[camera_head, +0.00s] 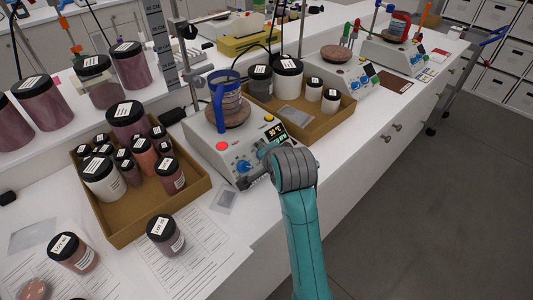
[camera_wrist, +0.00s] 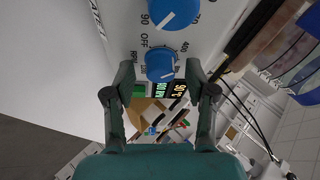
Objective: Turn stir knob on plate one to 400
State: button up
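Plate one is probably the white hot plate (camera_head: 212,152) that my arm reaches to in the head view. Its front panel (camera_wrist: 205,25) fills the top of the wrist view. A blue knob (camera_wrist: 160,64) there has a white pointer line towards its lower right; "OFF" and "400" are printed nearby. My gripper (camera_wrist: 160,72) is open, with one finger on each side of this knob and a visible gap on both sides. A second blue knob (camera_wrist: 172,10), near "90" and "70", is partly cut off above. In the head view my gripper (camera_head: 258,167) is at the panel, largely hidden.
A lit display (camera_wrist: 178,89) is just beyond the knob. A blue-banded beaker (camera_head: 229,105) stands on the plate. A cardboard tray of jars (camera_head: 190,200) stands left and another tray (camera_head: 312,130) right. Other hot plates (camera_head: 340,82) stand further along the bench.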

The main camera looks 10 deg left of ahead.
jog(key=shift+r, duration=0.1)
jog(key=v, duration=1.2)
jog(key=shift+d, duration=0.1)
jog(key=s+d+f+n+t, duration=0.1)
jog(key=s+d+f, duration=0.35)
jog(key=f, duration=0.25)
jog(key=s+d+f+n+t+h, duration=0.1)
jog(key=s+d+f, duration=0.35)
jog(key=f, duration=0.25)
jog(key=s+d+f+n, duration=0.1)
jog(key=s+d+f, duration=0.35)
jog(key=f, duration=0.25)
jog(key=s+d+f+n+t+h, duration=0.2)
jog(key=s+d, duration=0.4)
jog(key=s, duration=0.7)
jog(key=s+d+r+n, duration=0.1)
jog(key=s+r, duration=0.1)
jog(key=s, duration=0.5)
jog(key=s+d+r+n+t+h, duration=0.1)
jog(key=s+d+r, duration=0.1)
jog(key=s, duration=0.5)
jog(key=shift+r+n, duration=0.4)
jog(key=shift+r, duration=0.15)
